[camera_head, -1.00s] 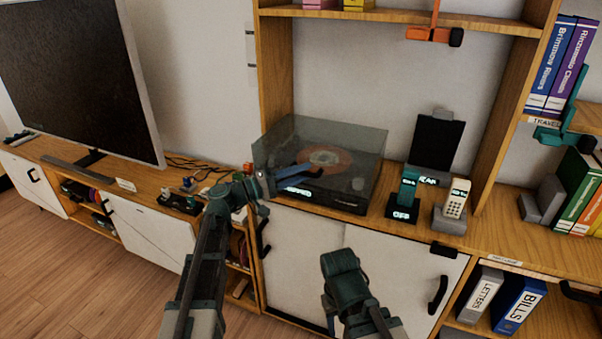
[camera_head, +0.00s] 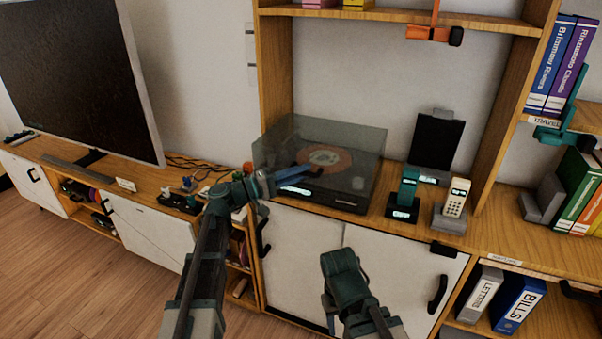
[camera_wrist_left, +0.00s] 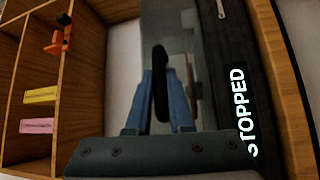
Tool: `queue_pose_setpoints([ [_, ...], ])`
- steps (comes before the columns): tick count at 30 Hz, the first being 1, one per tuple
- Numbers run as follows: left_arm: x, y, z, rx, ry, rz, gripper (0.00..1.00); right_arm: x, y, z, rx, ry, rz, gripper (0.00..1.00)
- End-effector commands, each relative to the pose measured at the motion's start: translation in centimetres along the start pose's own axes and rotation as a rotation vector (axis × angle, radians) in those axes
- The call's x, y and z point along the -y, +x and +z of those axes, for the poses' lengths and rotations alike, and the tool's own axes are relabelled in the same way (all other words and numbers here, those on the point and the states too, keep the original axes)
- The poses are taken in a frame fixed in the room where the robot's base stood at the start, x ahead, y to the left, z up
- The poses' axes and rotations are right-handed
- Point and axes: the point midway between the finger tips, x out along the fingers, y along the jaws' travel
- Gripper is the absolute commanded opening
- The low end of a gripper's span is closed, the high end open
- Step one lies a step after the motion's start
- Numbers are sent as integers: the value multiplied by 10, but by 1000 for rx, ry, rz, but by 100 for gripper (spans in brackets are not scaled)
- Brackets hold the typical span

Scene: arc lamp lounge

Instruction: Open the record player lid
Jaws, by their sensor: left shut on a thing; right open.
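The record player (camera_head: 345,200) stands on the wooden cabinet under a smoky clear lid (camera_head: 362,150). The lid looks down, and an orange-labelled record shows through it. My left gripper (camera_head: 312,174) reaches in from the left to the lid's front. In the left wrist view its blue fingers (camera_wrist_left: 161,100) are closed around a dark upright handle (camera_wrist_left: 160,65), which I take to be the lid's. The lit word STOPPED (camera_wrist_left: 238,115) shows beside them. My right gripper (camera_head: 342,270) is low in front of the cabinet doors, apart from everything; its fingertips are hard to make out.
A phone (camera_head: 455,203), a small lit device (camera_head: 406,195) and a dark tablet stand (camera_head: 437,140) are right of the player. A television (camera_head: 85,75) is at left. A shelf (camera_head: 400,16) with an orange clamp (camera_head: 430,33) runs above. Wall space above the lid is clear.

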Motion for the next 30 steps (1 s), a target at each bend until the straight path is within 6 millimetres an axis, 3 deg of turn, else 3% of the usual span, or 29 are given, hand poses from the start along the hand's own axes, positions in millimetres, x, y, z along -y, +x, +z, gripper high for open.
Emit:
queue_pose_setpoints([
  [24,0,0,0,0,0,-2,0,0,0,0,0,0,0,50],
  [30,-10,2,-3,1,-14,-15,0,-1,-14,1,0,0,0,50],
])
